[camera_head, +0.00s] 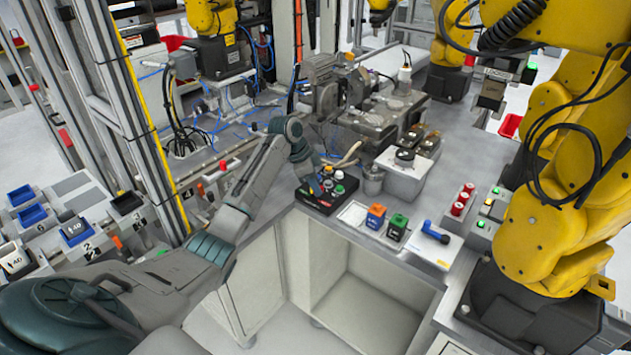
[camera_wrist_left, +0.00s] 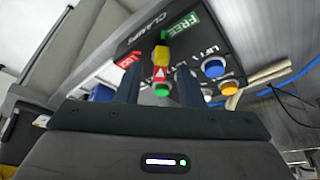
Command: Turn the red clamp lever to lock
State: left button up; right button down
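The black control panel (camera_head: 322,203) lies on the near edge of the workbench, with small coloured buttons on it. In the left wrist view its board (camera_wrist_left: 140,38) carries the word CLAMPS, a green FREE label (camera_wrist_left: 181,26) and a red label (camera_wrist_left: 129,60). A yellow and red lever (camera_wrist_left: 160,57) stands between these labels. My left gripper (camera_wrist_left: 157,78) points at the panel, its two dark fingers apart on either side of the lever, with gaps visible. In the head view my left gripper (camera_head: 316,184) reaches down over the panel. My right gripper is not in view.
Right of the panel are an orange-and-blue block (camera_head: 375,216), a green block (camera_head: 397,227) and a blue handle (camera_head: 435,233). A metal machine (camera_head: 335,85) stands behind. A yellow robot arm (camera_head: 545,220) stands at right.

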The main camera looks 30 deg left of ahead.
pick_arm(q)
jog(key=shift+w+d+f, duration=0.1)
jog(key=shift+f, duration=0.15)
grip_shut()
